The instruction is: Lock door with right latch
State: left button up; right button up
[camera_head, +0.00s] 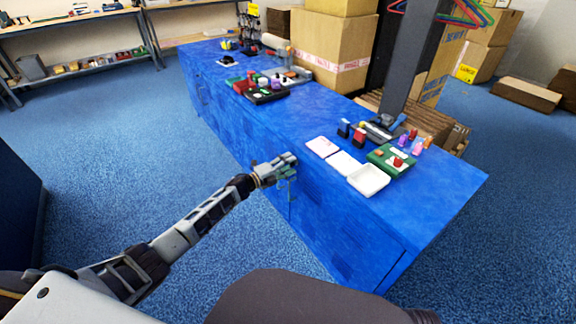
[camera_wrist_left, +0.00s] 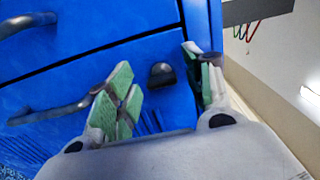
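The blue cabinet (camera_head: 333,200) stands in front of me, its drawer and door fronts facing my left arm. My left gripper (camera_head: 284,168) is at the cabinet front, just below the top edge. In the left wrist view, its green-padded fingers (camera_wrist_left: 158,66) are spread apart. A small dark latch or knob (camera_wrist_left: 161,75) on the blue front shows between the fingers, apparently not gripped. I cannot tell how the latch is set. Two bar handles, one upper (camera_wrist_left: 28,23) and one lower (camera_wrist_left: 48,113), lie to its left. My right gripper is not in view.
White trays (camera_head: 368,180), a green box (camera_head: 391,160) and small colored items lie on the cabinet top. Cartons (camera_head: 333,48) and a dark post (camera_head: 408,60) stand behind. Blue carpet (camera_head: 130,145) is clear to the left.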

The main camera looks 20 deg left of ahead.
pick_arm(q)
jog(key=shift+s, duration=0.2)
jog(key=v, duration=1.1)
jog(key=shift+s+a, duration=0.2)
jog(key=shift+a, duration=0.1)
dwell(0.3)
jog(key=shift+s+f, duration=0.1)
dwell(0.6)
